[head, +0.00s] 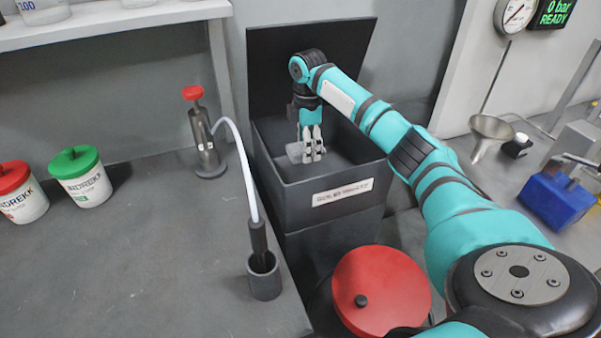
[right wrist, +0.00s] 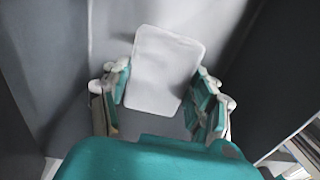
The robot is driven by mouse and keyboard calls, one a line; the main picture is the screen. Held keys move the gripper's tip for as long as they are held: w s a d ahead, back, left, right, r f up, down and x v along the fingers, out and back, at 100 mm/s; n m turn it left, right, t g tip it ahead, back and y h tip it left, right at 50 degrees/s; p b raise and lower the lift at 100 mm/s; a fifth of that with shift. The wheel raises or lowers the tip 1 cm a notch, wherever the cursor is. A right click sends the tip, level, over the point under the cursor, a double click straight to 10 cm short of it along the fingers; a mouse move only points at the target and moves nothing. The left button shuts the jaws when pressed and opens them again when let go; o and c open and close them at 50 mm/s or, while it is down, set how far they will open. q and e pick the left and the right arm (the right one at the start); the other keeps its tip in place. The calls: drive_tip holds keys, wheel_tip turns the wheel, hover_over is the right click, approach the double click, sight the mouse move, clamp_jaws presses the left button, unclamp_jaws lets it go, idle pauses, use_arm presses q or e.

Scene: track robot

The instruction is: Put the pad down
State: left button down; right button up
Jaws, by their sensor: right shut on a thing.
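My right gripper (head: 312,150) reaches down inside an open dark grey bin (head: 290,192) and is shut on the pad (head: 295,152). The pad is small and light grey and shows to the left of the fingers in the head view. In the right wrist view the pad (right wrist: 165,68) is a pale rounded rectangle between the fingers of the same gripper (right wrist: 163,92). Whether the pad touches the bin floor I cannot tell. My left gripper is not in view.
The bin's lid (head: 305,45) stands open behind it. To the left on the bench are a red-topped pump bottle (head: 207,145), a tube holder (head: 264,278) and tubs with green (head: 85,180) and red lids. A red round lid (head: 380,290) sits in front. A blue block (head: 556,198) lies right.

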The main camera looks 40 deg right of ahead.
drive_tip(key=f, duration=0.6)
drive_tip(key=s+f, duration=0.1)
drive_tip(key=f, duration=0.2)
drive_tip(key=shift+f, duration=0.35)
drive_tip(key=shift+f, duration=0.15)
drive_tip(key=o, duration=1)
wheel_tip(320, 180, up, 12)
drive_tip(key=shift+r, duration=0.2)
